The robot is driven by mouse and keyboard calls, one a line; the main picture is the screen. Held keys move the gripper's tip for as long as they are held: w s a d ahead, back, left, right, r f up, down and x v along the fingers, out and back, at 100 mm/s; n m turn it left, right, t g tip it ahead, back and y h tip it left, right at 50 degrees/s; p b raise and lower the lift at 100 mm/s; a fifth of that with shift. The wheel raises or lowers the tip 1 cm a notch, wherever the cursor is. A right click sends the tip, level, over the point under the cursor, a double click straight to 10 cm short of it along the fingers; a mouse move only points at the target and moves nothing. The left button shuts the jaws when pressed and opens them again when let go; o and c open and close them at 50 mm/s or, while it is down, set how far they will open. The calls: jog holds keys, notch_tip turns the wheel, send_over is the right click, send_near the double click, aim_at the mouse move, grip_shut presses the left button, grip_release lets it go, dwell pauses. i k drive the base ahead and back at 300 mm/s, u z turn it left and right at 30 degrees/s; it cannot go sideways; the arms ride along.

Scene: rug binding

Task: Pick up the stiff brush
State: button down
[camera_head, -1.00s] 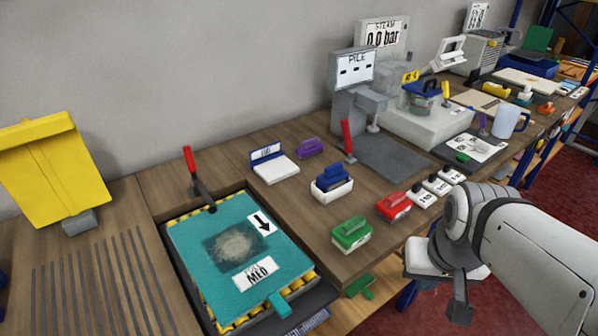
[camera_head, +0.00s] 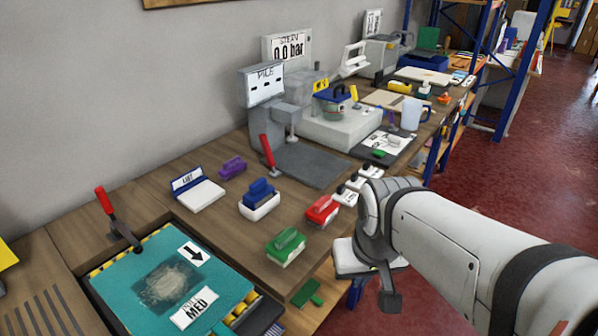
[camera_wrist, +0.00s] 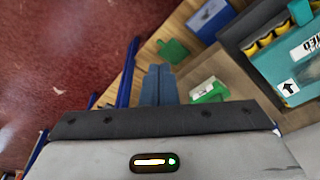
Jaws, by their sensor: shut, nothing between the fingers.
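Several block-handled brushes lie on the wooden bench: a green one (camera_head: 287,247) near the front edge, a red one (camera_head: 322,210) to its right, a blue one (camera_head: 259,192) in a white tray, and a purple one (camera_head: 232,167) farther back. I cannot tell which is the stiff brush. My gripper (camera_wrist: 158,84) is shut and empty in the wrist view. The green brush (camera_wrist: 209,90) shows just right of its fingers there, apart from them.
A teal pad (camera_head: 170,283) with a red-handled clamp (camera_head: 118,220) is at the left. A grey press labelled PILE (camera_head: 266,105) stands behind the brushes. A white card holder (camera_head: 197,191) is beside them. A green tool (camera_head: 307,293) is below the bench edge. Red floor lies open at right.

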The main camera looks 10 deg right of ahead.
aim_at(324, 211)
jog(key=u, duration=2.85)
jog(key=k, duration=1.15)
jog(key=z, duration=1.85)
jog(key=i, duration=1)
jog(key=z, duration=0.05)
